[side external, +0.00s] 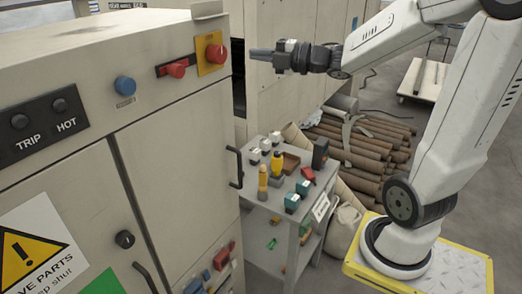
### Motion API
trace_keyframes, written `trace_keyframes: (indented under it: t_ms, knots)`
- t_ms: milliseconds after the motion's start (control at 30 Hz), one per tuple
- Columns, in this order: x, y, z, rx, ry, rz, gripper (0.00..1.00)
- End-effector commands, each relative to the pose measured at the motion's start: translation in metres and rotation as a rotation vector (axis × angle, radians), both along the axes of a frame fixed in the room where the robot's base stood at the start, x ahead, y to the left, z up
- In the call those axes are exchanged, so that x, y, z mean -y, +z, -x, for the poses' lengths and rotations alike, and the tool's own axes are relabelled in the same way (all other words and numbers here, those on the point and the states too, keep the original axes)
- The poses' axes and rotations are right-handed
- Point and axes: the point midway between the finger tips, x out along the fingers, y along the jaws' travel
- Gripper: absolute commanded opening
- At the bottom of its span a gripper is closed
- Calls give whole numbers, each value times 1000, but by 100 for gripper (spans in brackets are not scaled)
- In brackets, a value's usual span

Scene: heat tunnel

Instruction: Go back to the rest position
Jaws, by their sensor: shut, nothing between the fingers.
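My gripper (255,54) is in the side external view, at the end of my white arm. It points left, level, at about the height of the red knob (215,53) on its yellow plate. A visible gap separates the fingertips from the knob and the cabinet. The gripper is shut with nothing in it. No rest position is marked in this view.
The beige cabinet (158,140) fills the left, with a red switch (176,69), a blue button (125,86) and door handles. A grey cart (262,203) with tools stands below my gripper. Brown rolls (365,150) lie behind it.

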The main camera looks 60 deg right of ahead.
Motion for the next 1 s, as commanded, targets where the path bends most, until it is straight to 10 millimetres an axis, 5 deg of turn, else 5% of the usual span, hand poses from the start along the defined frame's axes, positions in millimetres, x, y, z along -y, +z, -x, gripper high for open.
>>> trace_keyframes:
  t_ms: [567, 767, 1000]
  knots:
    - [1, -9, -4, -36, -41, -62, 0]
    - [2, -36, -17, -150, -162, -239, 0]
    - [-6, -97, -23, -383, -386, -550, 0]
